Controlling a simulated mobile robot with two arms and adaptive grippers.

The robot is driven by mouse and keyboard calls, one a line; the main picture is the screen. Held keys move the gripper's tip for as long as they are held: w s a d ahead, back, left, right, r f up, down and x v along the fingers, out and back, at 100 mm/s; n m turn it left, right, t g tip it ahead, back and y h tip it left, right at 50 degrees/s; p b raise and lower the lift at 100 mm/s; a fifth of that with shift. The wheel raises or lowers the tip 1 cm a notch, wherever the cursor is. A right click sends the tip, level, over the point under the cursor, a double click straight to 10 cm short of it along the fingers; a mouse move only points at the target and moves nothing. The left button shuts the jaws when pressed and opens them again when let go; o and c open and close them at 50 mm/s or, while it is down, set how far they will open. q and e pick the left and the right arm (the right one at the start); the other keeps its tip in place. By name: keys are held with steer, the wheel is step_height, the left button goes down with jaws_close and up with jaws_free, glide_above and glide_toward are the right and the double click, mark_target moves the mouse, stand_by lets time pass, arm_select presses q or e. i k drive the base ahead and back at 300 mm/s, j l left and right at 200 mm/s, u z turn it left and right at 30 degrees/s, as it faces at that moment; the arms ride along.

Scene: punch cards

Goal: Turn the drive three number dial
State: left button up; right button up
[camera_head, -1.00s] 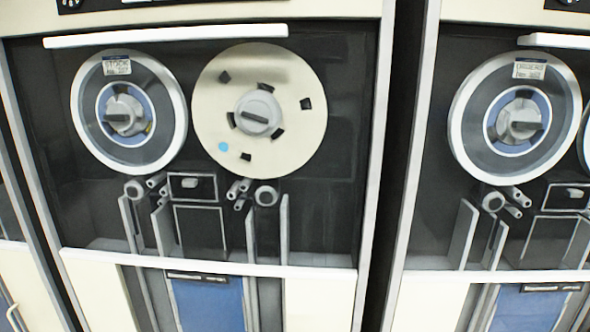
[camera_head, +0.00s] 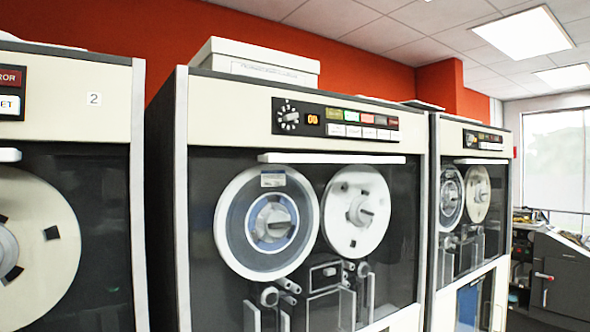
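A round black dial with white marks (camera_head: 288,115) sits at the left end of the control panel on the middle tape drive (camera_head: 230,105). A small orange lit display (camera_head: 313,119) is beside it. The left tape drive carries a "2" label (camera_head: 94,99); I can read no number on the middle drive, which stands just right of it. A smaller, farther dial (camera_head: 470,138) is on the right drive. Neither gripper is in view.
Coloured and white buttons (camera_head: 362,124) fill the panel right of the dial. A white box (camera_head: 255,62) lies on top of the middle drive. A dark machine (camera_head: 560,275) stands at the far right near a window (camera_head: 558,160).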

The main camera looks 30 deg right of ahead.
mark_target(286, 117)
steer(key=z, duration=1.35)
